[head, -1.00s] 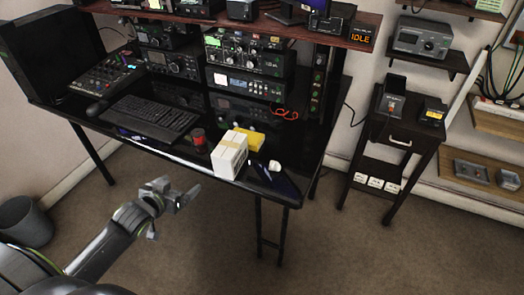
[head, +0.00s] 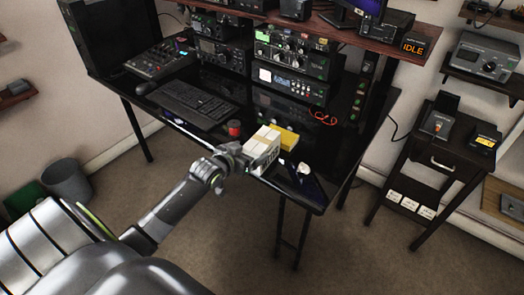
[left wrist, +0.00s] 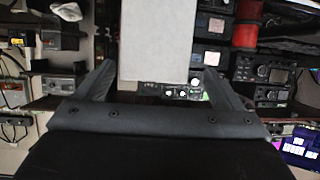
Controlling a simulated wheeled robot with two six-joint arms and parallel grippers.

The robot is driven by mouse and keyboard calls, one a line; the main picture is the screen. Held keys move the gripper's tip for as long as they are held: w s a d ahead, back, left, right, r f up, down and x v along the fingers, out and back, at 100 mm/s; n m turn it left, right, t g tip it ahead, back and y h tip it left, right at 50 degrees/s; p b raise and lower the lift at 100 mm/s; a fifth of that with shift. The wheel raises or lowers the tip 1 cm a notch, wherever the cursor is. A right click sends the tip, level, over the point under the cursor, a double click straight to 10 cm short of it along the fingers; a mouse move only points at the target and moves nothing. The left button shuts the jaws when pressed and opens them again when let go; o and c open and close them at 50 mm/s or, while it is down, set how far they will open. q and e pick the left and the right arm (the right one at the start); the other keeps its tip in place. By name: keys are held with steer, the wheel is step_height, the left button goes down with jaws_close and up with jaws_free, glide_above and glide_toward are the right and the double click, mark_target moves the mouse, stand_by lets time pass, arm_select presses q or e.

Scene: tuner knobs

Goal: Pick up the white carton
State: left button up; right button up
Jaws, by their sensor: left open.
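The white carton (head: 264,146) stands on the black desk (head: 308,177) near its front edge, in the head view. My left gripper (head: 238,158) is at the carton's left side, close to it. In the left wrist view the carton (left wrist: 157,40) fills the upper middle, between the two fingers of my left gripper (left wrist: 160,82). The fingers are open, with a gap on either side of the carton. Whether either finger touches it cannot be told. My right gripper is not in view.
A yellow object (head: 289,140) lies right behind the carton. A small white item (head: 304,168) lies to its right, and a red cup (head: 233,128) stands to its left. A keyboard (head: 193,104) and stacked radios (head: 290,85) take up the rear of the desk.

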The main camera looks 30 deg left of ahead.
mark_target(259, 147)
arm_select(q)
steer(key=shift+d+x, duration=0.2)
steer(key=shift+x, duration=1.3)
steer(key=shift+d+x, duration=0.15)
steer(key=shift+x, duration=1.3)
steer(key=shift+r, duration=0.15)
steer(key=c, duration=1.1)
